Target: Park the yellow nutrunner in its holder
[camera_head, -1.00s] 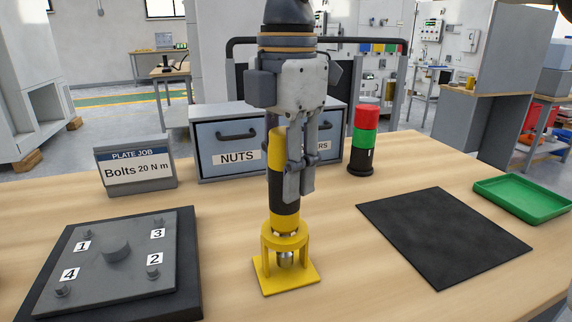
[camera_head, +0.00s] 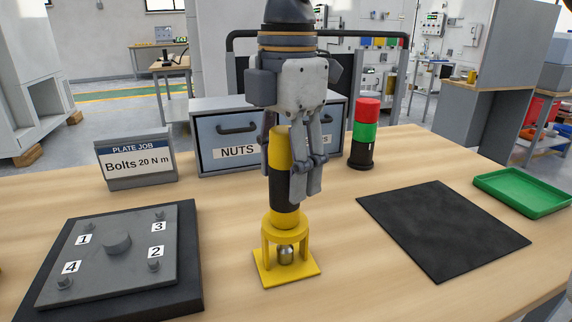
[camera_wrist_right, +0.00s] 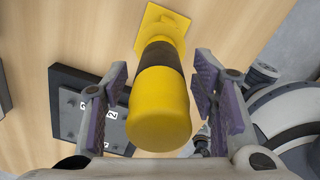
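The yellow nutrunner (camera_head: 285,195), with a black band round its body, stands upright in the yellow holder (camera_head: 300,272). Its metal socket end shows below the holder's ring, between the posts. My right gripper (camera_head: 289,172) is around the nutrunner's upper body from above. In the right wrist view its two purple-padded fingers stand on either side of the nutrunner (camera_wrist_right: 160,110), with a visible gap on each side, so it is open. The holder's base (camera_wrist_right: 160,20) shows at the top of that view. My left gripper is not in view.
A dark plate fixture (camera_head: 120,255) with numbered bolts lies left of the holder. A sign (camera_head: 137,163), a NUTS drawer cabinet (camera_head: 220,130) and a signal light (camera_head: 365,135) stand behind. A black mat (camera_head: 440,232) and a green tray (camera_head: 520,190) lie right. Bare tabletop surrounds the holder.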

